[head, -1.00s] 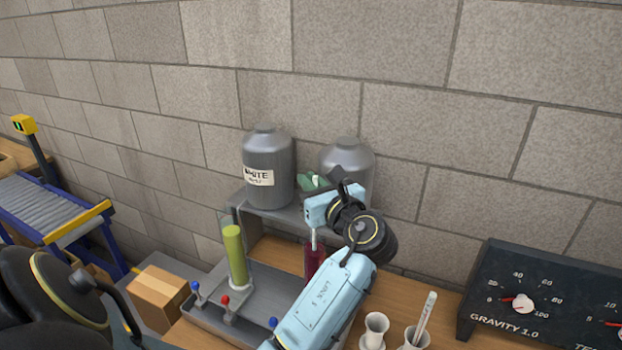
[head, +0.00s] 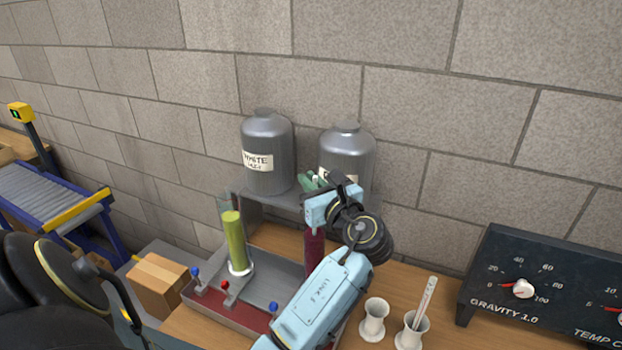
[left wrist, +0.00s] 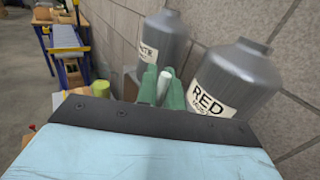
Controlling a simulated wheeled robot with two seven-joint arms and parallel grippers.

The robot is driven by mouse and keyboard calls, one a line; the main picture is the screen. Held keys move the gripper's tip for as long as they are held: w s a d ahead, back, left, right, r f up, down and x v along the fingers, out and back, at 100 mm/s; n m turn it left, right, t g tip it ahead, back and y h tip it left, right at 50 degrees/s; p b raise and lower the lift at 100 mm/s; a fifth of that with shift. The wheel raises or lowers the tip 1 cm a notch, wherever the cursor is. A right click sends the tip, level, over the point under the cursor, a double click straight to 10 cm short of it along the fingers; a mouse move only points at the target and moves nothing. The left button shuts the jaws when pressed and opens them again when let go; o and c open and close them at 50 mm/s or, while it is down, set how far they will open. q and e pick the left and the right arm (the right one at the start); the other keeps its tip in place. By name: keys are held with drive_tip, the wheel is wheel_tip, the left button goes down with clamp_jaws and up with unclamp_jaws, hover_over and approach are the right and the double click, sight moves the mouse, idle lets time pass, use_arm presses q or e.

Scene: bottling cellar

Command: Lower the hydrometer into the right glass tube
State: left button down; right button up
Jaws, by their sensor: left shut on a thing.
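My left gripper (head: 318,181) is above the right glass tube (head: 315,252), which holds dark red liquid. Its green fingers, also in the left wrist view (left wrist: 162,88), are shut on the hydrometer's pale stem (left wrist: 164,86). The hydrometer's lower part is hidden in the head view by the gripper and the tube; how deep it reaches I cannot tell. The left glass tube (head: 234,240) holds yellow-green liquid and stands upright in the grey tray. My arm covers the right tube's foot. My right gripper is not in view.
Two grey tanks, the white (head: 266,150) and the red (left wrist: 235,78), stand on a shelf behind the tubes. The tray (head: 265,262) has coloured levers; its front looks reddish. Right are two white cups (head: 374,322), one holding a thermometer-like stick (head: 426,297), and a gauge box (head: 540,260).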

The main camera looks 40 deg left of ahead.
use_arm(q)
drive_tip(key=c, duration=1.5)
unclamp_jaws()
drive_tip(key=shift+o, duration=0.2)
drive_tip(key=b+v, duration=0.2)
drive_tip(key=v, duration=1.1)
drive_tip(key=shift+d, duration=0.2)
